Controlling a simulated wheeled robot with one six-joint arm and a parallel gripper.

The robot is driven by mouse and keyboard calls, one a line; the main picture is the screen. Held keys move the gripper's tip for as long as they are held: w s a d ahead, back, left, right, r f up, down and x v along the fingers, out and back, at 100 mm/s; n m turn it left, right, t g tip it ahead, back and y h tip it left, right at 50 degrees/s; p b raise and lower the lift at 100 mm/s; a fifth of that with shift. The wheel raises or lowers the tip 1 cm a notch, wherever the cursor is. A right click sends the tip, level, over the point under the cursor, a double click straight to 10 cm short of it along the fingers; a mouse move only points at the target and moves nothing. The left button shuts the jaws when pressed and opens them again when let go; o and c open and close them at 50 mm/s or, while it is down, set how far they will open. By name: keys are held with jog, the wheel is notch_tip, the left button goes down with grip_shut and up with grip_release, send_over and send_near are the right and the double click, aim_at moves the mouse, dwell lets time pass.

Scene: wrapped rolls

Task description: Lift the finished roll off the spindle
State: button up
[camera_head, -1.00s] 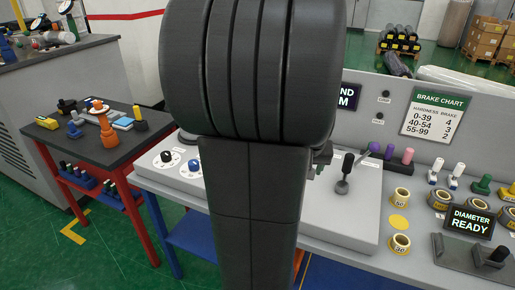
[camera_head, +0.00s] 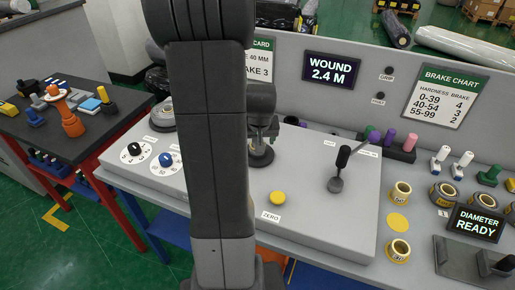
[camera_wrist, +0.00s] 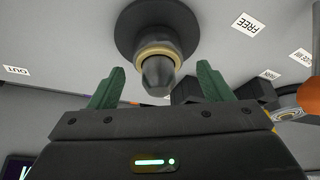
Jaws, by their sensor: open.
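In the wrist view, the spindle (camera_wrist: 158,74) has a dark tapered tip and a wide dark round flange (camera_wrist: 128,28). A narrow tan ring (camera_wrist: 150,52), which looks like the roll, sits around the spindle against the flange. My gripper (camera_wrist: 160,72) is open, with one green finger on each side of the spindle tip and visible gaps between. It holds nothing. In the head view, my arm partly hides the spindle area; the round grey flange (camera_head: 260,156) shows under my gripper (camera_head: 272,128).
A black lever (camera_head: 340,168), a yellow button (camera_head: 277,198) and two knobs stand on the grey machine top. Yellow-labelled rolls (camera_head: 401,193) and a "DIAMETER READY" display (camera_head: 477,224) are at right. A screen (camera_head: 331,70) reads "WOUND 2.4 M". A side table (camera_head: 70,140) is at left.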

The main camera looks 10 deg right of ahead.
jog(key=shift+x, duration=2)
jog(key=shift+s+d, duration=0.1)
jog(key=shift+d, duration=0.05)
jog(key=shift+c, duration=0.2)
jog(key=c, duration=1)
